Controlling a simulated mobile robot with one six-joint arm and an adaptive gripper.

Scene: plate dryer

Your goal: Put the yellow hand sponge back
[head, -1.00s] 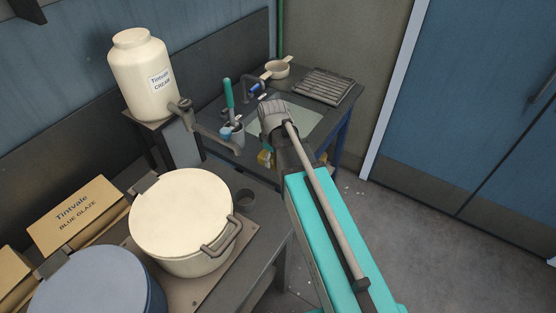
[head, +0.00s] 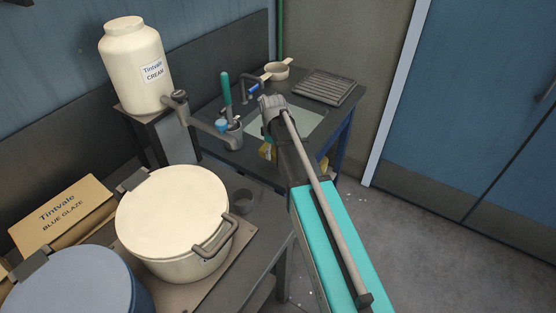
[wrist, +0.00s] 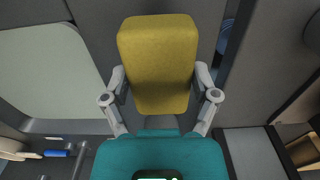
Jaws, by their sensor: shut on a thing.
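The yellow hand sponge (wrist: 158,55) is a rounded yellow block, seen large in the wrist view. My gripper (wrist: 160,84) is shut on it, with one grey finger against each side of its near part. A small part of the sponge (head: 265,150) also shows in the head view, beside my arm near the sink table. My gripper itself is mostly hidden behind my arm there. In the wrist view the sponge is over the dark table, to the right of the pale sink basin (wrist: 45,75).
The sink table holds a ribbed drying rack (head: 323,87), a pale pan (head: 277,70), a tap (head: 246,88) and a cup (head: 234,132) with a green-handled tool. A cream jar (head: 137,65) with a spout stands left. A large lidded pot (head: 175,215) is nearer.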

